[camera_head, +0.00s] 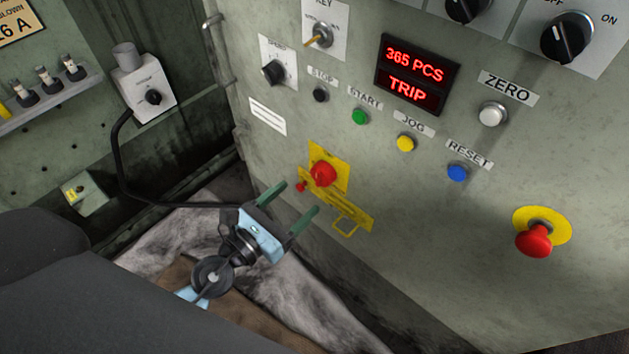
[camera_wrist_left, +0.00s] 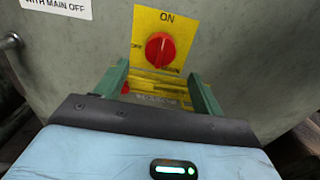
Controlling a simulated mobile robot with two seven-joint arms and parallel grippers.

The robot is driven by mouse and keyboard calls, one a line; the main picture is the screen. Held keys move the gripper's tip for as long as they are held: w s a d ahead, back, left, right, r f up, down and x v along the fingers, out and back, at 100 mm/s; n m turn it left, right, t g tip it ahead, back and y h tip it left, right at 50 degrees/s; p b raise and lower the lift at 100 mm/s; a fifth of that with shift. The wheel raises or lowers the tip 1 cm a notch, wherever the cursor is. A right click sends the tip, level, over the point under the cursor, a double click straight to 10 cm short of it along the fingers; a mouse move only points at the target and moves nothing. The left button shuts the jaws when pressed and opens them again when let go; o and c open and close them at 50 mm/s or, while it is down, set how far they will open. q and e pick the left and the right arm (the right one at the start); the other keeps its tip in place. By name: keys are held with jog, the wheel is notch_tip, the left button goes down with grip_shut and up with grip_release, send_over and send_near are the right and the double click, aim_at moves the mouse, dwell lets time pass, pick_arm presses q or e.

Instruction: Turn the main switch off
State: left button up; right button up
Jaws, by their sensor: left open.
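The main switch (camera_head: 323,174) is a red rotary knob on a yellow plate, low on the grey-green panel. It also shows in the left wrist view (camera_wrist_left: 160,49), with ON printed above it and its raised grip about upright, toward ON. My left gripper (camera_head: 301,196) is open and empty, its two green fingers pointing at the panel just in front of and below the knob. In the left wrist view the fingers (camera_wrist_left: 158,70) straddle the lower part of the yellow plate, left and right of the knob, apparently not touching it. My right gripper is not in view.
A yellow hasp (camera_head: 346,213) with a loop sits just below the switch, with a small red piece (camera_head: 300,187) beside it. Buttons and a display (camera_head: 415,75) reading 365 PCS TRIP are above. A red emergency stop (camera_head: 534,239) is right. A black cable (camera_head: 122,165) hangs left.

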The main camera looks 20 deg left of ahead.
aim_at(317, 181)
pick_arm(q)
jog(key=x, duration=0.6)
jog(key=shift+w+d, duration=0.15)
jog(key=shift+w, duration=0.25)
jog(key=c, duration=1)
